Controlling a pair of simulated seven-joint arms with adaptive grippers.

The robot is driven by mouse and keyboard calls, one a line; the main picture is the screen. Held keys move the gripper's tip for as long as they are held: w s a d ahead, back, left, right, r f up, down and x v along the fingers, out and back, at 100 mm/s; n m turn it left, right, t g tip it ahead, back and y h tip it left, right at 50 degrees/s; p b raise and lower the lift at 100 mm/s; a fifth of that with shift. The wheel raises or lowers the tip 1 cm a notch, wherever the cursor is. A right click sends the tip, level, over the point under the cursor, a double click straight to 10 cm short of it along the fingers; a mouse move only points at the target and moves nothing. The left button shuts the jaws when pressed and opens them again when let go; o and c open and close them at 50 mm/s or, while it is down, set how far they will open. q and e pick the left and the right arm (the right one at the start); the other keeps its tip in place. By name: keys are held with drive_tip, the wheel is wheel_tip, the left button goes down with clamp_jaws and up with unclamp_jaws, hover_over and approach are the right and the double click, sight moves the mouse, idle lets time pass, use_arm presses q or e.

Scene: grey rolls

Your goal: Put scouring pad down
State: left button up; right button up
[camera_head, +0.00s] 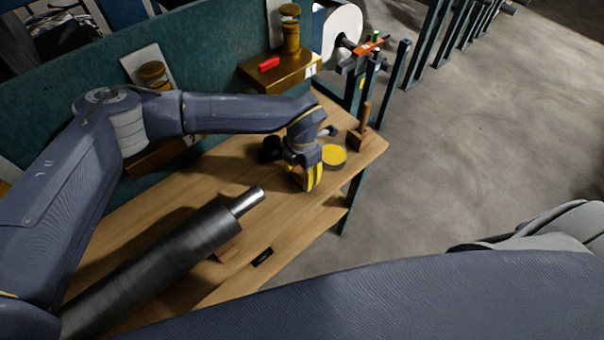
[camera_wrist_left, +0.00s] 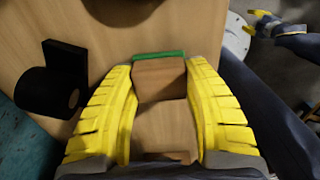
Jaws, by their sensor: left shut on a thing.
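My left gripper (camera_head: 313,178) is low over the right end of the wooden table (camera_head: 215,165), its yellow fingers pointing down. In the left wrist view its fingers (camera_wrist_left: 163,115) are shut on a brown blocky piece with a green edge, which I take as the scouring pad (camera_wrist_left: 160,73). The fingers hide its sides, and I cannot tell whether it touches the table. In the head view the pad is hidden by the gripper. My right gripper (camera_wrist_left: 264,24) shows small at the top right of the left wrist view, away from the table; its opening is unclear.
A round yellow-topped container (camera_head: 334,155) stands close beside the left gripper. A wooden block with a handle (camera_head: 362,132) is behind it. A black object (camera_head: 269,149) lies left of it. A large grey roll (camera_head: 165,258) takes up the front left.

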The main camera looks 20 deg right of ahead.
sight(302, 172)
use_arm(q)
drive_tip(key=shift+f, duration=0.3)
drive_tip(key=o, duration=1.2)
drive_tip(key=shift+c, duration=0.2)
wheel_tip(302, 172, up, 12)
drive_tip(key=shift+r, duration=0.15)
